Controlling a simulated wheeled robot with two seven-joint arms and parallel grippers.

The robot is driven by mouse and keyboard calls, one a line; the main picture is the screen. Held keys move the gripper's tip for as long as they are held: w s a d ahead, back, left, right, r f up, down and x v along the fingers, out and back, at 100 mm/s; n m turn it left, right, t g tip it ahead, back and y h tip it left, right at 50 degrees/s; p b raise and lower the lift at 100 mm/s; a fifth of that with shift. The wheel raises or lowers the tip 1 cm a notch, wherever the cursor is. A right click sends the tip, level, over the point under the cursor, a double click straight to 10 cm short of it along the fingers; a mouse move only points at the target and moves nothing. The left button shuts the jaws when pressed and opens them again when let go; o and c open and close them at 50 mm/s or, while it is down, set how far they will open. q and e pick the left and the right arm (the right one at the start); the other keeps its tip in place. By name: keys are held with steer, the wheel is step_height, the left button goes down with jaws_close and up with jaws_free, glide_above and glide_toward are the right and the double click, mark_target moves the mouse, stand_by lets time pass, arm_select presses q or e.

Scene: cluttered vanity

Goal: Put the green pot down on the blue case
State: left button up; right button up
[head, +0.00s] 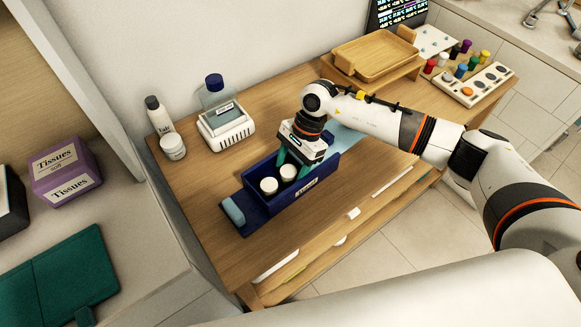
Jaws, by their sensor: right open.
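The dark blue case (298,196) sits on the wooden table, with a small label on its front wall. Two small round pots with white lids, one at the left (269,186) and one at the right (288,172), stand upright within its outline. I cannot tell whether either pot is green; their sides are mostly hidden. My right gripper (293,163) points down over the case, with its teal fingers open close behind and around the right pot. I cannot tell if they touch it. My left gripper is not in view.
A light blue roll (233,211) lies at the case's left end. A white basket (227,130) with a blue-capped bottle, a white jar (172,147) and a talc bottle (157,115) stand behind left. A wooden tray (375,54) is at the back. Bare tabletop lies left of the case.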

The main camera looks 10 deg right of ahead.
steer(key=b+v, duration=0.1)
steer(key=v, duration=1)
steer(key=shift+d+b, duration=0.1)
steer(key=shift+b, duration=0.2)
